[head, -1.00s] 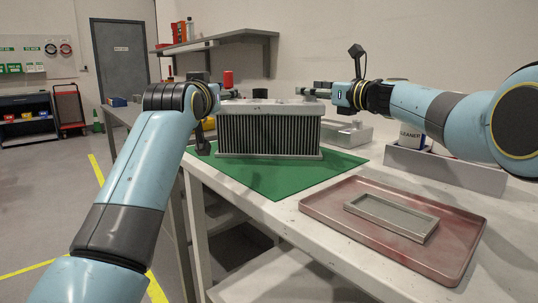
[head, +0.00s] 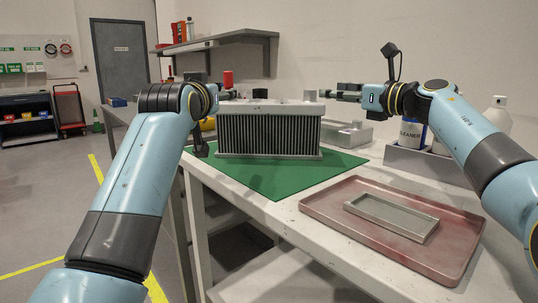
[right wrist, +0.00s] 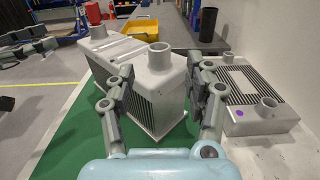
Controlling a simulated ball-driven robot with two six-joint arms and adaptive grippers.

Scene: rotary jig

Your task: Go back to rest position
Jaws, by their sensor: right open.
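A ribbed metal radiator-like block (head: 270,134) stands upright on a green mat (head: 275,186) on the bench. In the right wrist view the block (right wrist: 160,85) shows pipe stubs on top. My right gripper (head: 326,93) is open and empty beside the block's upper right end; in the right wrist view its fingers (right wrist: 163,85) are spread apart in front of the block's end. My left gripper (head: 226,94) is near the block's upper left end, small and partly hidden by its own wrist, so its jaws are unclear.
A red tray (head: 326,208) with a shallow grey frame (head: 392,216) lies at the front right. A grey bin (head: 400,161) with a cleaner bottle (head: 412,133) stands behind it. A second finned part (right wrist: 250,95) lies right of the block. A shelf (head: 222,40) hangs on the wall.

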